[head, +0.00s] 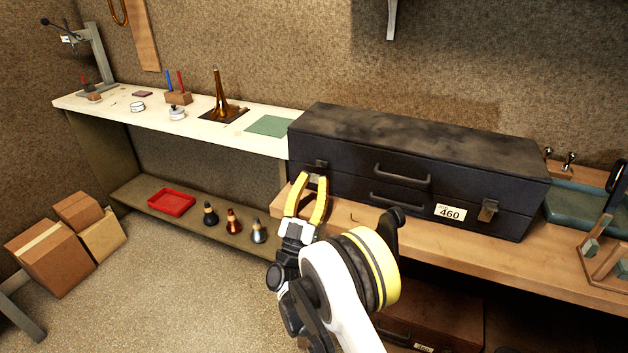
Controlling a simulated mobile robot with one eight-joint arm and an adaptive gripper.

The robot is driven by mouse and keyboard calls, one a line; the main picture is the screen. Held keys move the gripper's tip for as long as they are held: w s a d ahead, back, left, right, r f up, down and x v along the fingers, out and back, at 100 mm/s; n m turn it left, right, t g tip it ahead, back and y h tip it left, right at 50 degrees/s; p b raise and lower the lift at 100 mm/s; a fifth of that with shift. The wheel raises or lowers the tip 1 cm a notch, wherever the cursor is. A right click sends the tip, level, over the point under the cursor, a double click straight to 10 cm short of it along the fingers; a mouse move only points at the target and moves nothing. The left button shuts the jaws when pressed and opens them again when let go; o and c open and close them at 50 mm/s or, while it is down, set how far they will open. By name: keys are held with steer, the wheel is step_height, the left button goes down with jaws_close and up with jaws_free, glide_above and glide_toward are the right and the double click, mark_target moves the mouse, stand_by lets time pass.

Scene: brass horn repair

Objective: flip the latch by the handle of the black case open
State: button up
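The black case (420,150) lies on the wooden bench at right, its long front facing me. Two dark handles show on its front, an upper handle (403,181) and a lower handle (397,204). A left latch (321,164) sits near the case's front left corner, partly hidden by my gripper. A right latch (488,210) sits near the right end, right of the label. My gripper (314,180) has yellow fingers that stand apart at the left latch, one tip on each side of its lower part. I cannot tell whether they touch it.
A white bench (200,120) at left carries a horn bell (220,105), a green mat (271,126) and small tools. A red tray (171,202) and several mutes stand on its lower shelf. A teal case (580,205) and a wooden stand (605,245) are close at right.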

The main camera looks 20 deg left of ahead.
steer(key=o, duration=0.3)
steer(key=shift+w+h, duration=0.1)
steer(key=shift+h, duration=0.2)
steer(key=v, duration=1.2)
steer(key=shift+c, duration=0.5)
